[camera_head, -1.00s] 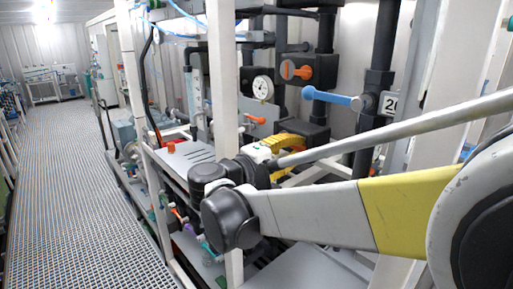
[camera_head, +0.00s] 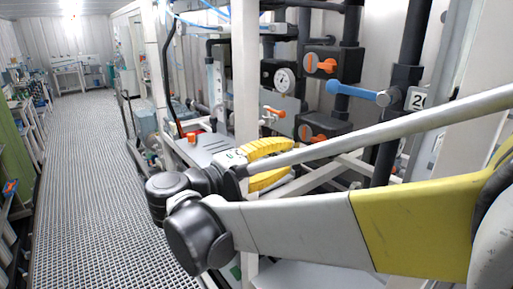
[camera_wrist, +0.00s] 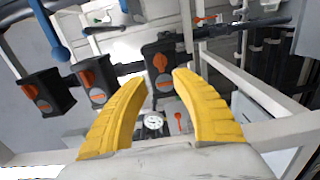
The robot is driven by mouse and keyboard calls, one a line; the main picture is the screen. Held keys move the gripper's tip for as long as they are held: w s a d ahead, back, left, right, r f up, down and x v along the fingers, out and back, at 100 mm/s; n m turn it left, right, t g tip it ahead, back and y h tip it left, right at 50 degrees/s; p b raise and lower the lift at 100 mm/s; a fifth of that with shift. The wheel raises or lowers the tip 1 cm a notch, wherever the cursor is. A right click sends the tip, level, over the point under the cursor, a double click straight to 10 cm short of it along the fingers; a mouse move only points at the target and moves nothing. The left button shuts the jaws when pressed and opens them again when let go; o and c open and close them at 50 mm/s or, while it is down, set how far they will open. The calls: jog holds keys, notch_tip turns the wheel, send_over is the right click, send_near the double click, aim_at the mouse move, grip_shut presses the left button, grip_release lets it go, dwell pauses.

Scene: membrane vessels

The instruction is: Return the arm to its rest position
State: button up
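My arm reaches in from the right in the head view, and its elbow joint (camera_head: 198,238) is at the lower middle. My gripper (camera_head: 280,162) has two yellow fingers and points right towards the pipework. A grey rod of my arm partly covers it there. In the wrist view my gripper (camera_wrist: 160,78) is open, with a clear gap between the fingertips and nothing held. Valves and a gauge lie beyond it.
A white upright post (camera_head: 246,85) stands close behind my gripper. A blue lever (camera_head: 352,91), black valves with orange handles (camera_head: 321,64) and a round gauge (camera_head: 283,80) are on the rack. The grating walkway (camera_head: 95,160) at left is clear.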

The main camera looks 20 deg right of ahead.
jog(key=shift+s+a, duration=0.15)
jog(key=shift+a, duration=0.25)
